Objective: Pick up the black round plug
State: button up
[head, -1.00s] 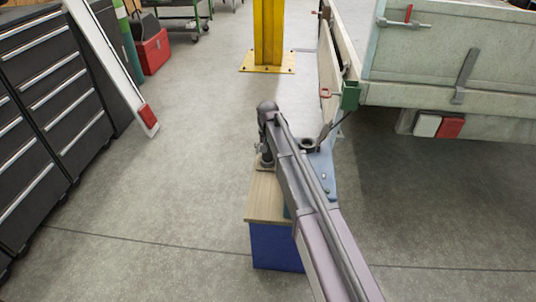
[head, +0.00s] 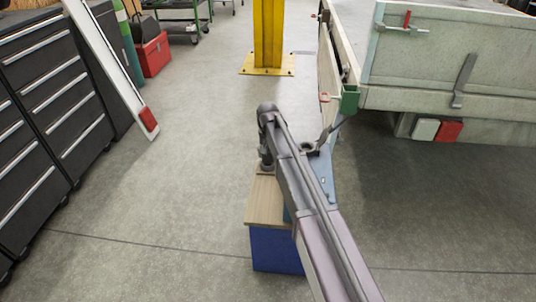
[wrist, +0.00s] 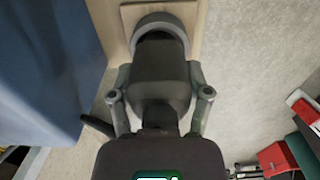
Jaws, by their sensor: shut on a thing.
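The black round plug (wrist: 160,75) is in the wrist view, a dark body with a grey ring around its far end. It stands over a pale wooden board (wrist: 110,25); I cannot tell whether it still touches the board. My gripper (wrist: 160,88) has one finger on each side of the plug and is shut on it. In the head view my gripper (head: 266,155) is at the far end of the wooden top (head: 264,200), below my arm. There the plug is mostly hidden by the gripper and arm.
The wooden top lies on a blue box (head: 275,248). A blue-grey metal part (head: 325,175) is just right of my arm. The trailer (head: 440,75) stands at the right, a yellow post (head: 268,35) behind, black drawer cabinets (head: 55,100) at left. The floor between is clear.

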jog(key=shift+r+p, duration=4.1)
jog(key=shift+r, duration=0.3)
jog(key=s+d+r+m+p, duration=0.3)
jog(key=d+r+p, duration=0.6)
jog(key=d, duration=0.5)
jog(key=shift+r+m+p, duration=0.4)
jog(key=shift+m, duration=0.1)
jog(key=shift+d+f, duration=0.1)
jog(key=shift+f+b, duration=2)
jog(key=shift+b, duration=0.1)
jog(key=shift+f+b, duration=0.55)
